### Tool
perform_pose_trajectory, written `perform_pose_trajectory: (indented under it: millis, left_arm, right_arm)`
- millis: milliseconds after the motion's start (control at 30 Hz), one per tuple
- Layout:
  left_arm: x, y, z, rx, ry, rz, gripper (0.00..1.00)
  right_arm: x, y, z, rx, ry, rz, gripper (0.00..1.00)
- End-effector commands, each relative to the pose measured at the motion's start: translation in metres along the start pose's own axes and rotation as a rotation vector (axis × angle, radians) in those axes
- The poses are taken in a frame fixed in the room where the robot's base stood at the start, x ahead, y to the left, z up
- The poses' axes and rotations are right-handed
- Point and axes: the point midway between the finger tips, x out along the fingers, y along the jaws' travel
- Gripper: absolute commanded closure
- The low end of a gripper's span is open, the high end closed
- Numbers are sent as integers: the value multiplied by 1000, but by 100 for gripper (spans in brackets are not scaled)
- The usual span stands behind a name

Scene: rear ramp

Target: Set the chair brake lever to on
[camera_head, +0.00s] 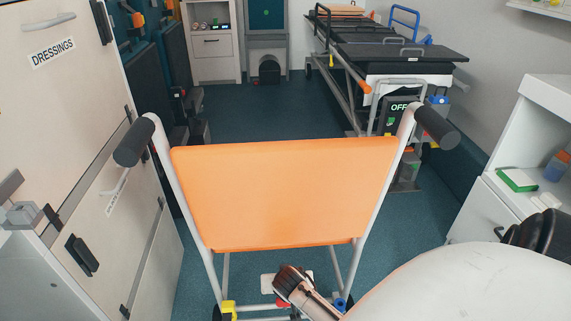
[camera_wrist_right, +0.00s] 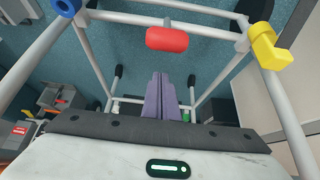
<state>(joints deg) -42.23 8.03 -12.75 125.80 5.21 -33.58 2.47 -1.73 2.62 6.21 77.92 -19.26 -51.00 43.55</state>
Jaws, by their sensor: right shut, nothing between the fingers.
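The chair has an orange backrest (camera_head: 285,195) on a white tube frame with dark push handles, upright in the middle of the head view. A red lever (camera_wrist_right: 167,39) sits on its low rear cross tube in the right wrist view. It shows partly in the head view (camera_head: 283,301), mostly behind my right wrist. My right gripper's purple fingers (camera_wrist_right: 160,80) are shut and empty, pointing toward the red lever, with a small gap between them in the picture; I cannot judge the depth. The lever's setting is not readable. My left gripper is not in view.
A yellow part (camera_wrist_right: 270,48) and a blue part (camera_wrist_right: 65,6) flank the lever on the frame tubes. A stretcher (camera_head: 400,52) stands behind, with a panel reading OFF (camera_head: 399,106). Cabinets close in on both sides. Clear floor (camera_head: 260,112) lies beyond the chair.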

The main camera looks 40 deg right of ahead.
Motion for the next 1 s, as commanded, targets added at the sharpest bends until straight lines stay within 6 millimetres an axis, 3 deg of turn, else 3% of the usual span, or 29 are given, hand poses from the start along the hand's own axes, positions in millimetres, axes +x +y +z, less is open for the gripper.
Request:
perform_pose_trajectory:
  millis: [33, 100, 200, 400, 1000]
  left_arm:
    - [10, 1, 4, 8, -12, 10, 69]
    - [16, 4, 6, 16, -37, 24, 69]
    - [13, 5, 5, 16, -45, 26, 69]
    - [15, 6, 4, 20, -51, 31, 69]
    - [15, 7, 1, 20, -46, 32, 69]
  right_arm:
    - [16, 0, 2, -1, 0, 0, 100]
    - [29, 0, 2, -2, 1, 0, 100]
    - [15, 0, 20, -2, -2, -2, 100]
    - [8, 0, 36, -2, -1, -2, 100]
    - [8, 3, 38, 12, -4, 8, 100]
